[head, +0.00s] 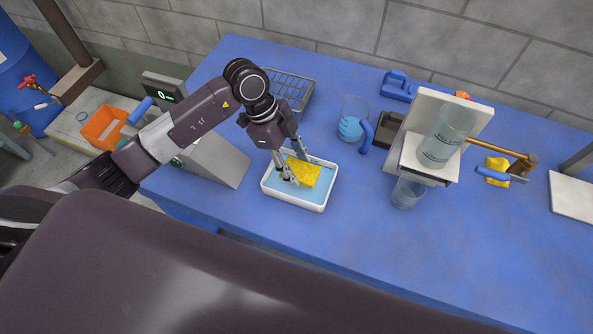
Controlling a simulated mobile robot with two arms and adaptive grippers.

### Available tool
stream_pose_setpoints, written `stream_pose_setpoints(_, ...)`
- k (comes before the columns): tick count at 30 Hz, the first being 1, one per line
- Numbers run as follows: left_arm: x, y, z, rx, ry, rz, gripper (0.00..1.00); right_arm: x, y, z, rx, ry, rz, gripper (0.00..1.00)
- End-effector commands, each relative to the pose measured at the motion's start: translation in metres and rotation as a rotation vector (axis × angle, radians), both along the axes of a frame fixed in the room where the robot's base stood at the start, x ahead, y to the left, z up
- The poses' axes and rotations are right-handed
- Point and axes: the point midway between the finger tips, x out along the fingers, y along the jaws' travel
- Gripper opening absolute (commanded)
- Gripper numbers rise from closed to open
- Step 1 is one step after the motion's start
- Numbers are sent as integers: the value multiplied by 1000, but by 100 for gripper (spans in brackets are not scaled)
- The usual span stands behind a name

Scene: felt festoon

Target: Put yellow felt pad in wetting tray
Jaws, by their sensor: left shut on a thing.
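The wetting tray (296,205) is a white shallow tray with pale blue liquid, on the blue table left of centre. The yellow felt pad (307,172) is over the tray, within its rim in the picture. My left gripper (288,178) reaches down over the tray and is shut on the pad's left part. Whether the pad touches the liquid I cannot tell. My right gripper is not in view.
A wire basket (291,85) stands behind the tray. A jug with blue contents (350,128), a white stand with a clear bottle (447,135) and a glass beaker (407,193) are to the right. A grey scale (215,160) is left. The front right table is clear.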

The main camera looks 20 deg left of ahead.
Motion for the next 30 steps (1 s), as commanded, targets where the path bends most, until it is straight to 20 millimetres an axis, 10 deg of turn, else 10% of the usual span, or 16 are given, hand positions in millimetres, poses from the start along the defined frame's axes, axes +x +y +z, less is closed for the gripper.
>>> stream_pose_setpoints(22,0,0,-48,0,0,0,22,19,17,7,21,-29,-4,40)
stream_pose_setpoints(24,0,0,-47,0,-1,-1,50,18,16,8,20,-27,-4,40)
stream_pose_setpoints(30,0,0,-47,0,-1,0,50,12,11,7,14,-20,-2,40)
